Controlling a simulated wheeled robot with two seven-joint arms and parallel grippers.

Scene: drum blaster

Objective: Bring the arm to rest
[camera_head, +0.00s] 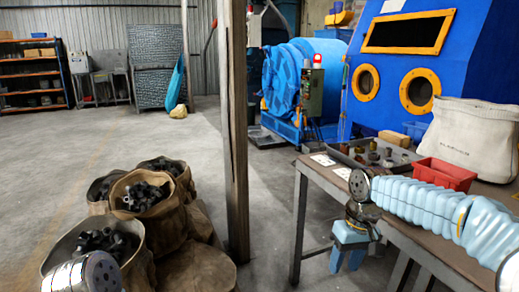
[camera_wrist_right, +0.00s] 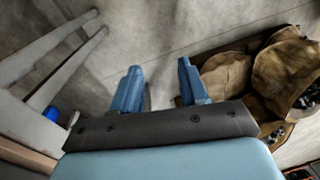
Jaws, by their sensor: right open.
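My right gripper (camera_head: 347,261) hangs fingers down at the front edge of the workbench, beside the table's legs. In the right wrist view its two blue fingers (camera_wrist_right: 159,70) stand apart with nothing between them, only the concrete floor beyond. My right arm, in a pale blue ribbed sleeve, reaches in from the right over the table. Part of my left arm shows at the bottom left, in front of the sacks. My left gripper is out of the frame.
The workbench (camera_head: 427,232) carries a metal parts tray (camera_head: 345,157), a red bin (camera_head: 443,174) and a canvas bag (camera_head: 470,138). Sacks of dark parts (camera_head: 141,195) stand at left, also in the wrist view (camera_wrist_right: 228,76). A post (camera_head: 235,130) rises mid-view. Open floor lies behind.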

